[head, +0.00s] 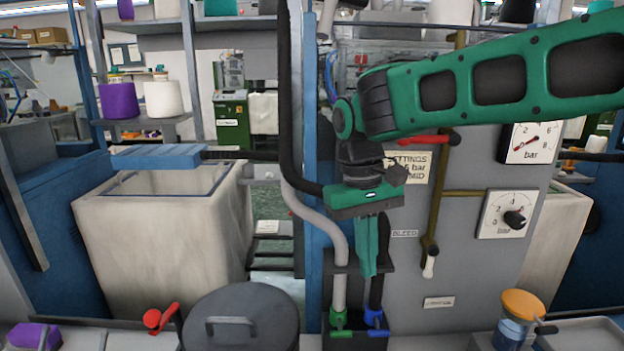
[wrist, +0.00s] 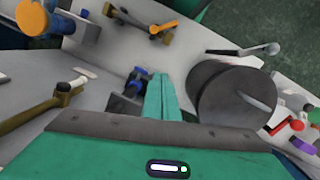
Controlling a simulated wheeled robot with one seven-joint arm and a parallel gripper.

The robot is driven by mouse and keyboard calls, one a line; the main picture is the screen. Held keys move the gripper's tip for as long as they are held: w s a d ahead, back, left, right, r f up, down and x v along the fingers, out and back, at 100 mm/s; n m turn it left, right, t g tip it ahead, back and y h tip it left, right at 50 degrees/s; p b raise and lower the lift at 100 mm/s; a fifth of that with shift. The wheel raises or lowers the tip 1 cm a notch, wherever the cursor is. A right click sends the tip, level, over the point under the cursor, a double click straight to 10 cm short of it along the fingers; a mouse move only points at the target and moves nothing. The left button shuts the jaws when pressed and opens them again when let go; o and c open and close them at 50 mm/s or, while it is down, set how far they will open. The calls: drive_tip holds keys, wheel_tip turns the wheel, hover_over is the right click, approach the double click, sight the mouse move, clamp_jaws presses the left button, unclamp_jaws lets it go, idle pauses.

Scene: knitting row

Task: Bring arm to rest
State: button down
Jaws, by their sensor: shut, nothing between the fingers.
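My green arm reaches in from the upper right of the head view. My gripper (head: 367,270) points down in front of the grey panel, with its two green fingers together and nothing between them. It also shows in the wrist view (wrist: 160,85), fingers closed, above the grey bench surface. In the head view the fingers overlap the dark hose bracket behind them; I cannot tell how far apart they are.
The grey panel (head: 465,240) carries an upper gauge (head: 532,142), a lower dial (head: 507,214) and a red-handled valve (head: 425,139). Hoses with green (head: 338,319) and blue (head: 375,318) fittings stand below the gripper. A lidded drum (head: 240,318) is left, an orange-topped filter (head: 522,304) right.

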drive_tip(key=s+d+f+m, duration=0.1)
drive_tip(key=s+d+m, duration=0.2)
drive_tip(key=d, duration=0.7)
drive_tip(key=s+d+f+m, duration=0.2)
drive_tip(key=s+d, duration=0.1)
drive_tip(key=d, duration=0.8)
drive_tip(key=s+d+f+m, duration=0.2)
drive_tip(key=s+d+f, duration=0.1)
drive_tip(key=s+d, duration=0.2)
drive_tip(key=s+d+f+m+t+y, duration=0.1)
drive_tip(key=s+d+f+m, duration=0.2)
drive_tip(key=s, duration=0.6)
drive_tip(key=shift+s+d, duration=0.3)
drive_tip(key=shift+d, duration=0.8)
drive_tip(key=shift+w+f, duration=0.15)
drive_tip(key=shift+w+f, duration=0.2)
drive_tip(key=shift+w, duration=0.25)
drive_tip(key=c, duration=2.5)
unclamp_jaws()
